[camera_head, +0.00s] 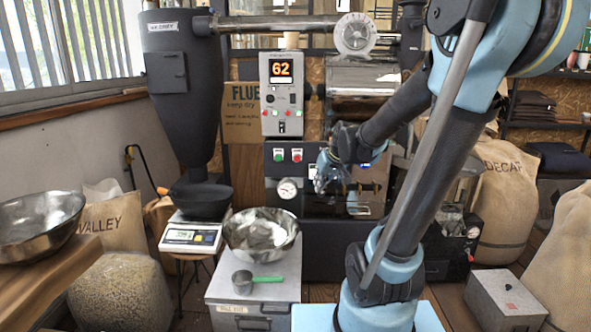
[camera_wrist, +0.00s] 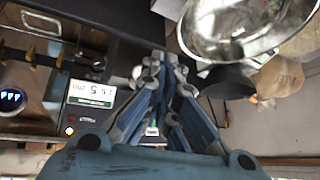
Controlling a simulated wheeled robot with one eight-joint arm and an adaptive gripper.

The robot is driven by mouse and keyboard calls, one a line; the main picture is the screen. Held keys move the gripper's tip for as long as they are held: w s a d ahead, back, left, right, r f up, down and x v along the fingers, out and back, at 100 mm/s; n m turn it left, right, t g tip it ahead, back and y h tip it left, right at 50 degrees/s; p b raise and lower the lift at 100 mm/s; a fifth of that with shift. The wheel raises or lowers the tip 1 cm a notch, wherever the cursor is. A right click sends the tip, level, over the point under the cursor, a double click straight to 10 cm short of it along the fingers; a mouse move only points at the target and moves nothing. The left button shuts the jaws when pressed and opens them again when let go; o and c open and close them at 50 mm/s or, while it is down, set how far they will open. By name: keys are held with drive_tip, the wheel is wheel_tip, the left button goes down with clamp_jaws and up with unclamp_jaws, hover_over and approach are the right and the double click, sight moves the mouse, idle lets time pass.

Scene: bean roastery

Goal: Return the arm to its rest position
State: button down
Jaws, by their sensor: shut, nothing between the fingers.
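My arm rises from its light-blue base at the lower middle of the head view, bends at the upper right and reaches down and left. My gripper (camera_head: 324,176) hangs in front of the dark roaster front (camera_head: 345,235), right of the two push buttons. In the wrist view my gripper (camera_wrist: 166,62) has its blue and grey fingers drawn together, with nothing held. Whether it touches the roaster cannot be told.
A steel bowl (camera_head: 262,232) and green-handled scoop (camera_head: 258,280) are on a grey cabinet. Beside them is a scale (camera_head: 192,236) with a dark pan. A wooden counter (camera_head: 40,285) holds another bowl (camera_head: 38,220). Sacks (camera_head: 505,200) and a grey box (camera_head: 505,300) are at right.

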drive_tip(key=s+d+f+m+g+h, duration=0.1)
drive_tip(key=s+d+f, duration=0.1)
drive_tip(key=s, duration=0.6)
drive_tip(key=s+d+f+m+g+h, duration=0.1)
drive_tip(key=s+d+f, duration=0.2)
drive_tip(key=s+d, duration=0.2)
drive_tip(key=s+d+f+g+h, duration=0.1)
drive_tip(key=s+d+f, duration=0.1)
drive_tip(key=s, duration=0.9)
drive_tip(key=shift+s+d+f+m+g, duration=0.15)
drive_tip(key=shift+d+f+m+g, duration=0.2)
drive_tip(key=shift+d, duration=0.4)
drive_tip(key=shift+w+f, duration=0.15)
drive_tip(key=shift+w, duration=0.35)
